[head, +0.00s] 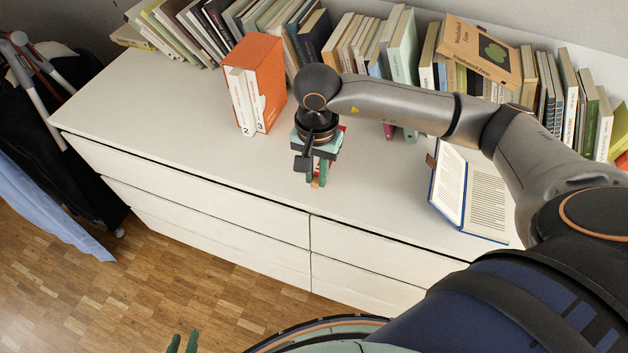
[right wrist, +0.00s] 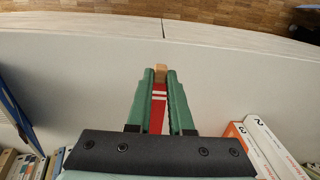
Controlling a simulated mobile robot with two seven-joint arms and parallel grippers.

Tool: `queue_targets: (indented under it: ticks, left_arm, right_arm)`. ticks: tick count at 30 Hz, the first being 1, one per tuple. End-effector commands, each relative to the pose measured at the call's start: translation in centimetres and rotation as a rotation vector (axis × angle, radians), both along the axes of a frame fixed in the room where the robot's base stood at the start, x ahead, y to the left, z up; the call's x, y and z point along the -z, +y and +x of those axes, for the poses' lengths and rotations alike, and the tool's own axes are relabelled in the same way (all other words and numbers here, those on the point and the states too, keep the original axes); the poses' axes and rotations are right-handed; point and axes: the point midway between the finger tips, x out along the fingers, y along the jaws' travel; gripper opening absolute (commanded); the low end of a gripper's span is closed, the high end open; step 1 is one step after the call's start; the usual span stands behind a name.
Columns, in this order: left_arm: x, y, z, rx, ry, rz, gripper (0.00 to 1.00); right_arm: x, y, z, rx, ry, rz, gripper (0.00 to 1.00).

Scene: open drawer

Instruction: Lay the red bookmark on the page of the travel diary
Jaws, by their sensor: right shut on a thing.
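The red bookmark (right wrist: 157,110) with white stripes and a tan end is held between the green fingers of my right gripper (right wrist: 161,76). In the head view my right gripper (head: 317,181) points down over the dresser top, and most of the bookmark is hidden behind it. The travel diary (head: 472,196) lies open to the right of that gripper, with a blue cover and printed pages. A blue edge that seems to be the diary's (right wrist: 14,108) shows at the left of the right wrist view. My left gripper (head: 182,343) is low at the bottom edge, empty, its fingertips apart.
An orange slipcase (head: 258,70) with white volumes stands left of my right gripper. A row of books (head: 370,45) lines the back of the white dresser top (head: 180,115). The top between slipcase and diary is mostly clear. Clothes (head: 40,130) hang at the left.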

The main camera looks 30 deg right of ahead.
Motion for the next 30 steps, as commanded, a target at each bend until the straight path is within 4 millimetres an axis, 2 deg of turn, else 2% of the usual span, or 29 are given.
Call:
queue_targets:
  ticks: [4,10,21,22,30]
  left_arm:
    - [0.0,0.0,0.1,-0.001,-0.001,0.000,0.35]
    - [0.0,0.0,0.3,-0.001,-0.004,0.000,0.35]
    - [0.2,-0.3,0.5,0.003,-0.008,-0.005,0.35]
    - [0.1,-0.4,0.5,0.005,-0.007,-0.006,0.35]
    - [-0.1,-0.6,0.5,0.008,-0.007,-0.008,0.35]
  right_arm:
    - [0.9,0.2,0.6,0.001,0.001,0.000,0.00]
    - [3.7,0.2,0.5,0.001,0.003,0.000,0.00]
    - [4.3,0.2,0.6,0.000,0.000,0.000,0.00]
    - [4.2,0.2,0.6,0.000,0.000,0.000,0.20]
    - [4.1,0.1,0.6,0.000,0.000,0.000,0.49]
